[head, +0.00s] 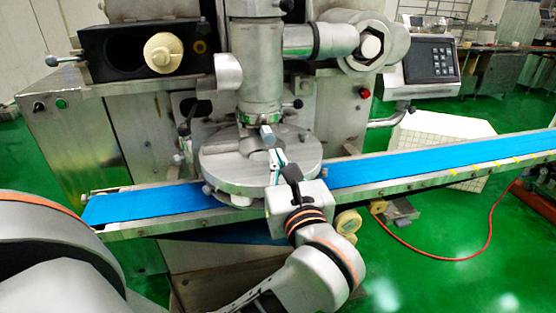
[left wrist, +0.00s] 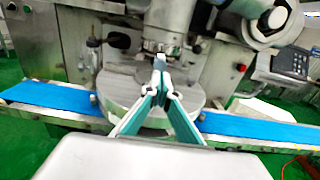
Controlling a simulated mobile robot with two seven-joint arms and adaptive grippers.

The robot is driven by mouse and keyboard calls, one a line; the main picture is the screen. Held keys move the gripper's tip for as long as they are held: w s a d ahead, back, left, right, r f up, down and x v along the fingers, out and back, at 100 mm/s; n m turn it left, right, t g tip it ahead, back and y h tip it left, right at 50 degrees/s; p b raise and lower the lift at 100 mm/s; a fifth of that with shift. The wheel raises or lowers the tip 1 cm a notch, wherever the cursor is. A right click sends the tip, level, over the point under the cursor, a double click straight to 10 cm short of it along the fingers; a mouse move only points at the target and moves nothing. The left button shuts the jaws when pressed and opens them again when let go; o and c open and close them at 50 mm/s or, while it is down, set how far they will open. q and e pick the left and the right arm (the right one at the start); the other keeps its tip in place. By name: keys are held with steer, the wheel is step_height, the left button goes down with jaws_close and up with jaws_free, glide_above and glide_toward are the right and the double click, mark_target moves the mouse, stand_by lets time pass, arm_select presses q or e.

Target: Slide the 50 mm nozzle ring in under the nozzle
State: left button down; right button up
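The nozzle (head: 260,85) is a steel vertical cylinder above a round steel table (head: 225,165); it also shows in the left wrist view (left wrist: 176,38). My left gripper (head: 277,155) is in front of the nozzle, above the round table. In the left wrist view its two green-padded fingers (left wrist: 160,66) come together at the tips on a small grey block (left wrist: 160,59), which looks like the handle of the nozzle ring. The block (head: 267,134) sits just below and in front of the nozzle's lower end. The ring's body cannot be made out clearly. My right gripper is not in view.
A blue conveyor belt (head: 420,160) runs across, passing both sides of the round table. A control panel (head: 431,62) stands at the back right. A black housing with a cream knob (head: 163,52) is at the left. A red hose (head: 488,228) lies on the green floor.

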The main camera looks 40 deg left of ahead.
mark_target(270, 141)
arm_select(q)
steer(key=shift+w+a, duration=0.1)
steer(key=shift+b+x, duration=0.3)
steer(key=shift+x, duration=0.75)
steer(key=shift+b+x, duration=0.3)
steer(key=shift+x, duration=1.35)
steer(key=p+v, duration=0.1)
steer(key=v, duration=0.9)
